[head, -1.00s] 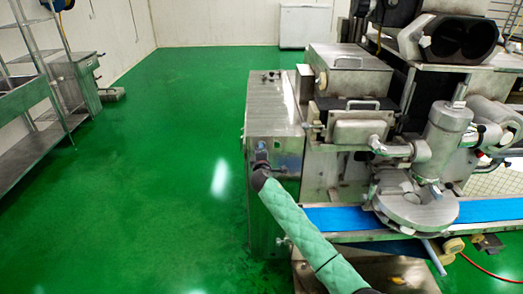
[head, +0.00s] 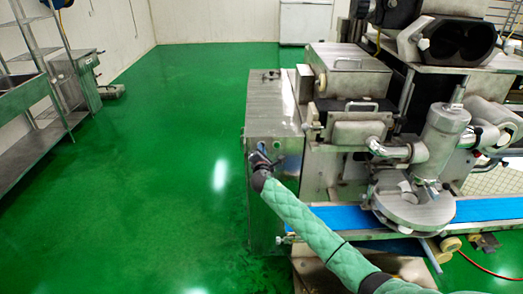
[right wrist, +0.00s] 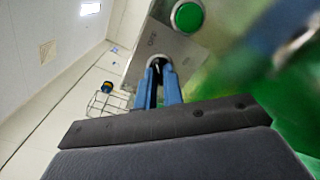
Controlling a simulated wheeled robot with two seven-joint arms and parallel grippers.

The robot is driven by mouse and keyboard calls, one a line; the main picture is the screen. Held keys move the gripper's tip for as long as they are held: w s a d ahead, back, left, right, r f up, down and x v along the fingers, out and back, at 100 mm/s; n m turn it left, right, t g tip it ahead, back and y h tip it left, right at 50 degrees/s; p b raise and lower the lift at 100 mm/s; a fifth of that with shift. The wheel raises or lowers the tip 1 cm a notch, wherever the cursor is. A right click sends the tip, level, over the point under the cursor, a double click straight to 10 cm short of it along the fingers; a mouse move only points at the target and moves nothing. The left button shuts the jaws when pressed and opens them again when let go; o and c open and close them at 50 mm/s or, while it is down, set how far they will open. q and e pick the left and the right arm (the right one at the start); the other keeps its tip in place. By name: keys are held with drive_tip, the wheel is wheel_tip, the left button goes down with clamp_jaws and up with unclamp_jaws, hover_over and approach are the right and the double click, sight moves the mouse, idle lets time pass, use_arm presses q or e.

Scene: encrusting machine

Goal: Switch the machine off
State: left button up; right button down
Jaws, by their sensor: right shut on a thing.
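The encrusting machine (head: 275,105) is a large steel unit on the right of the head view. My right gripper (head: 262,150) is at the upper front of its left-hand cabinet, beside a small dark fitting. In the right wrist view its blue fingers (right wrist: 159,75) are shut on a small metal switch lever (right wrist: 157,63), mostly hidden between the tips. The lever sits on a grey control panel (right wrist: 150,45) with small dark lettering. A green round button (right wrist: 187,17) is on the panel just beyond the fingertips. My left gripper is not in view.
A blue conveyor belt (head: 340,217) runs along the machine's front, near my right arm. Steel shelving (head: 35,140) stands at the far left. A white chest (head: 306,22) stands at the back. The green floor (head: 160,170) between is clear.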

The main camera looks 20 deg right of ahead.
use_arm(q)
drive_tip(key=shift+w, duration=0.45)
use_arm(e)
drive_tip(key=shift+f, duration=0.15)
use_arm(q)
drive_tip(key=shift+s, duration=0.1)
use_arm(e)
drive_tip(key=shift+a, duration=0.1)
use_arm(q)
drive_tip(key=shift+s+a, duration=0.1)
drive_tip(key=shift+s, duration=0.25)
use_arm(e)
drive_tip(key=c, duration=1.5)
unclamp_jaws()
